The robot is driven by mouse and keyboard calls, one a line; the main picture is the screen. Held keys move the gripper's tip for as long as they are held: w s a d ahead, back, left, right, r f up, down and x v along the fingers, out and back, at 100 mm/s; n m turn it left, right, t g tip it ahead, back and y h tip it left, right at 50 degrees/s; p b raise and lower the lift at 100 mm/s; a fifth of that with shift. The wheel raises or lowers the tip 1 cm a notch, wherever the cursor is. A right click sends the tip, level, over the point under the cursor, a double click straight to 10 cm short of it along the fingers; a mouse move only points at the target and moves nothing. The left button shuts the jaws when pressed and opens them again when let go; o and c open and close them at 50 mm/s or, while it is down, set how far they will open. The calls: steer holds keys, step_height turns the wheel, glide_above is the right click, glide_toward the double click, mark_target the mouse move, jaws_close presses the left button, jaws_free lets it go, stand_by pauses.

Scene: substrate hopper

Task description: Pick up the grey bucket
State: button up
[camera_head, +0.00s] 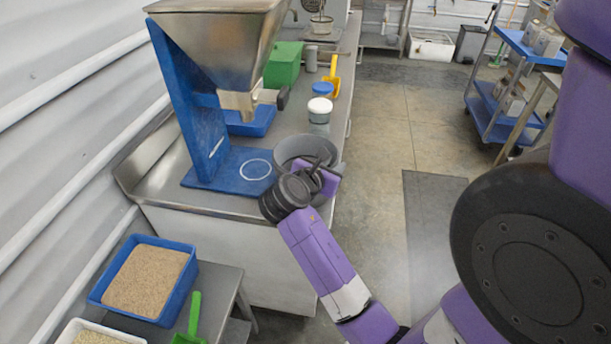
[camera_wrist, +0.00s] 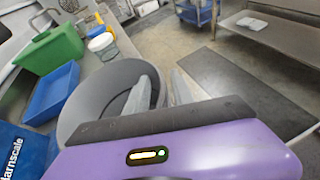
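The grey bucket (camera_head: 287,147) stands at the near right end of the steel counter, next to the blue hopper stand. In the wrist view its round rim and hollow inside (camera_wrist: 92,88) fill the middle left, and it looks empty. My gripper (camera_head: 322,166) is at the bucket's near right side, partly hiding it in the head view. In the wrist view my gripper (camera_wrist: 160,82) has its two grey fingers apart, one inside the bucket and one outside, with the bucket's wall between them. A gap shows between the fingers; I cannot tell whether either touches the wall.
The steel hopper (camera_head: 222,40) on its blue stand (camera_head: 190,120) is left of the bucket. A white-lidded jar (camera_head: 319,112), a green box (camera_head: 283,66) and a yellow scoop (camera_head: 333,75) are behind it. A blue tub of grain (camera_head: 187,280) stands on a lower table.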

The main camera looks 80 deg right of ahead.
jaws_close()
steer(key=shift+a+f, duration=0.1)
steer(key=shift+f, duration=0.05)
stand_by(1.3)
